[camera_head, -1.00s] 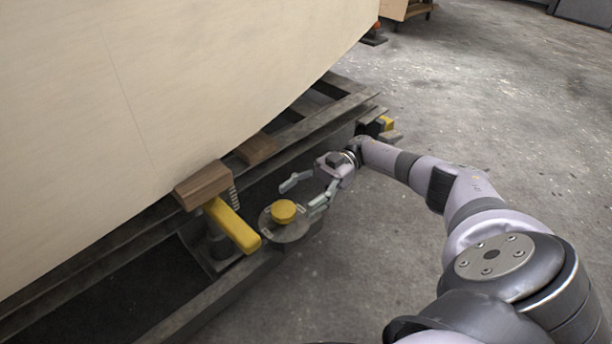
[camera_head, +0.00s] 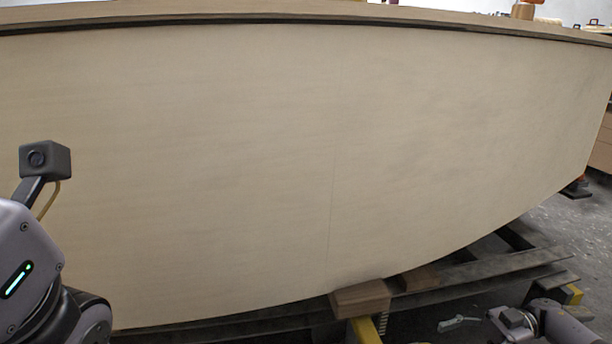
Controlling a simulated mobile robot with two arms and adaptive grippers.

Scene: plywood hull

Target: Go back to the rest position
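My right gripper (camera_head: 466,326) is at the bottom right, low beside the hull stand. One spread finger shows left of its wrist; the other is cut off by the bottom edge. The gripper looks open, and nothing shows at the visible finger. My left arm comes in at the left edge, with a green light strip and a small dark box on a bracket. My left gripper is out of view.
The large plywood hull (camera_head: 300,170) fills most of the view. A wooden block (camera_head: 362,299) sits under its lower edge on a yellow support (camera_head: 366,331). Dark stand rails (camera_head: 500,268) run below the hull. Concrete floor (camera_head: 575,225) is clear at the right.

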